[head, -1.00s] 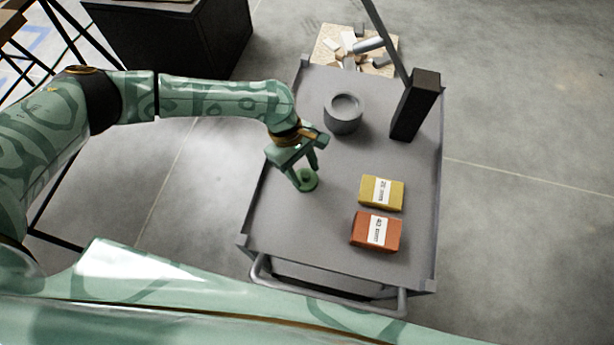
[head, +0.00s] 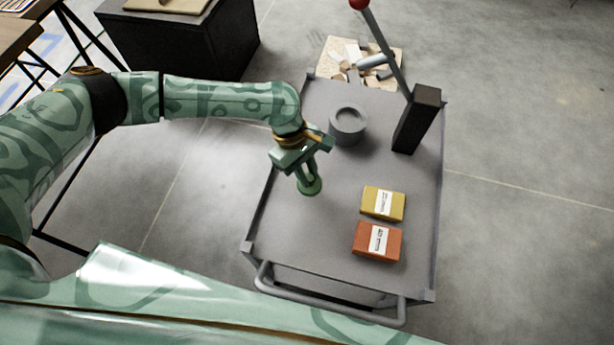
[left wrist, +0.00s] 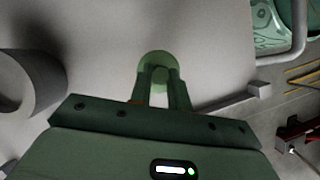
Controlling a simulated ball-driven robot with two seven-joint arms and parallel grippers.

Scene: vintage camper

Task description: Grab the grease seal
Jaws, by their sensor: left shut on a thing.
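The grease seal (head: 309,189) is a small round green piece at the left part of the grey cart top. It also shows in the left wrist view (left wrist: 157,58) at the fingertips. My left gripper (head: 308,181) points down at it and is shut on it. The fingers hide part of the seal. I cannot tell whether the seal touches the cart top or is slightly above it. My right gripper is not in view.
The grey cart (head: 300,235) also carries a grey cylinder (head: 347,127), a black upright block (head: 417,120), a yellow box (head: 383,203) and an orange box (head: 377,242). A lever rod with a red knob (head: 359,3) rises behind. The cart's front left is clear.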

